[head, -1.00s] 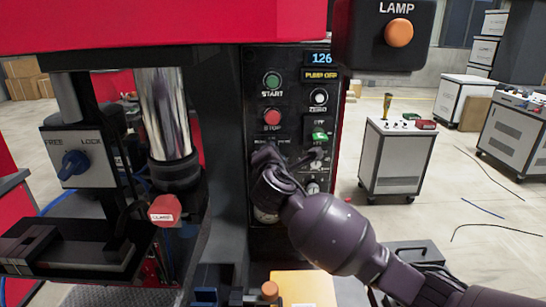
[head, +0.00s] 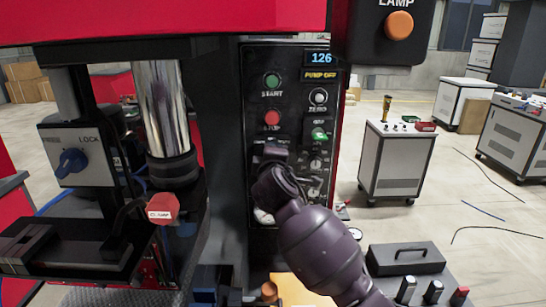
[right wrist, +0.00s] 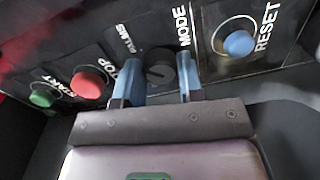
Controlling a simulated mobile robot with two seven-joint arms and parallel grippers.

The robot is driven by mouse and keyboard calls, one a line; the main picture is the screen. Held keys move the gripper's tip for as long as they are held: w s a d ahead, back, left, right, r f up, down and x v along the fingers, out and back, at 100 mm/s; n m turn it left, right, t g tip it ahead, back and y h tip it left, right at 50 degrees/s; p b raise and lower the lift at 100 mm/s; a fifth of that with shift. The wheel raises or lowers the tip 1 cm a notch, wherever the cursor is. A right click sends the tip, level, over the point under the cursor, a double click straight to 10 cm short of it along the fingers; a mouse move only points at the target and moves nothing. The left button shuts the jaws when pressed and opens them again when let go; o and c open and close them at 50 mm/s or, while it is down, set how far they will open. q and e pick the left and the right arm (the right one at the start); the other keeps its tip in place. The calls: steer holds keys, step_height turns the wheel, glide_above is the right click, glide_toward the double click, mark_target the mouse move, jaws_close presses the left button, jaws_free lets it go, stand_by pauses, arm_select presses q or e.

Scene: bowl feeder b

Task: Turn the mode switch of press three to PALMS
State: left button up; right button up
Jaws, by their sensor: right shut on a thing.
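The mode switch (right wrist: 160,68) is a dark round knob on a black panel in the right wrist view, between the words PALMS and MODE. My right gripper (right wrist: 158,88) has its two blue-grey fingers on either side of the knob and is shut on it. I cannot clearly tell which setting the knob points to. In the head view my right gripper (head: 272,155) is at the press's control panel (head: 290,62), below the red stop button (head: 272,118), and hides the switch there. My left gripper is not in view.
The wrist view shows a red stop button (right wrist: 88,82), a green start button (right wrist: 43,95) and a blue reset button (right wrist: 239,43) near the switch. A lamp box (head: 400,28) overhangs at upper right.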

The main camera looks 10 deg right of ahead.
steer(key=shift+f, duration=0.1)
stand_by(0.3)
steer(key=o, duration=0.9)
steer(key=shift+s, duration=0.1)
steer(key=b+v, duration=0.1)
steer(key=v, duration=0.9)
steer(key=shift+s+a, duration=0.1)
steer(key=shift+s, duration=0.25)
